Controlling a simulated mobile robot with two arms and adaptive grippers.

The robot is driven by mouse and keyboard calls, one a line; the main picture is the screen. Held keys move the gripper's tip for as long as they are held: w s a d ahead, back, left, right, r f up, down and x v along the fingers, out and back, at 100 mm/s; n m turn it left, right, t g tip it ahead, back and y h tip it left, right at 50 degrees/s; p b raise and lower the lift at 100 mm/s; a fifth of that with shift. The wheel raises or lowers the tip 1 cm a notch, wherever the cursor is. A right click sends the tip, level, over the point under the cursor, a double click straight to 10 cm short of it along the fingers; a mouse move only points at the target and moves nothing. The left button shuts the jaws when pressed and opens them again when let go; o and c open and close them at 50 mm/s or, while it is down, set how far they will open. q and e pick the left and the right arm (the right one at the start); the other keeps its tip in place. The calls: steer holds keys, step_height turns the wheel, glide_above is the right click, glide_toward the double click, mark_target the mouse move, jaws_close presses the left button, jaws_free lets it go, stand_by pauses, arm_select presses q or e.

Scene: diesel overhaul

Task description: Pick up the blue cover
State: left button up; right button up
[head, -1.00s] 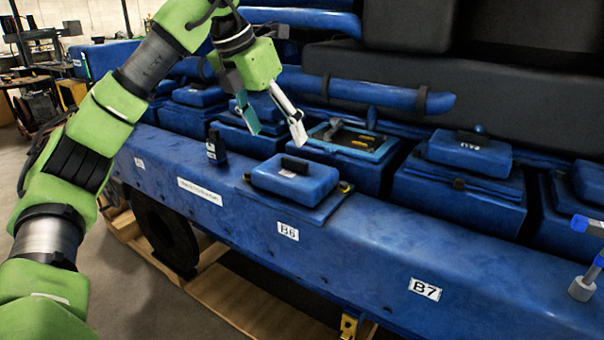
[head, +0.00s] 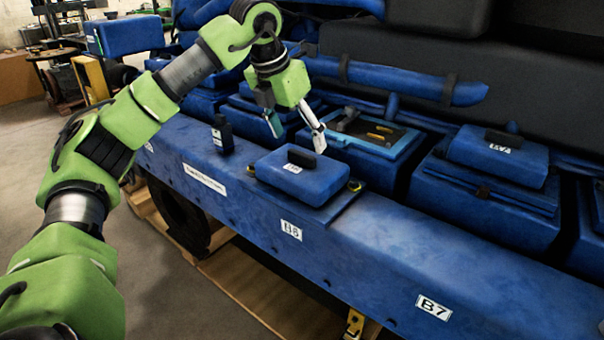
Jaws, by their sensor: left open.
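The blue cover (head: 309,180) with a black handle lies on the blue engine ledge above the B6 label, beside an uncovered compartment. My left gripper (head: 298,139) is open and empty. Its fingers point down, above and just behind the cover as seen in the head view, apart from the handle. My right gripper does not show.
The open compartment (head: 377,131) with tools or parts inside is behind the cover. The ledge front (head: 400,250) is clear.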

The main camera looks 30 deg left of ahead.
mark_target(302, 153)
arm_select(q)
steer(key=p+x, duration=0.1)
steer(key=x, duration=0.1)
steer(key=p+x, duration=0.1)
steer(key=x, duration=0.1)
steer(key=shift+a+p, duration=0.35)
steer(key=shift+a, duration=0.05)
steer(key=shift+f, duration=0.35)
steer(key=shift+w+d+f, duration=0.1)
steer(key=shift+w+f, duration=0.05)
steer(key=shift+w, duration=0.05)
steer(key=shift+s, duration=0.1)
steer(key=c, duration=1.4)
steer(key=shift+c, duration=0.2)
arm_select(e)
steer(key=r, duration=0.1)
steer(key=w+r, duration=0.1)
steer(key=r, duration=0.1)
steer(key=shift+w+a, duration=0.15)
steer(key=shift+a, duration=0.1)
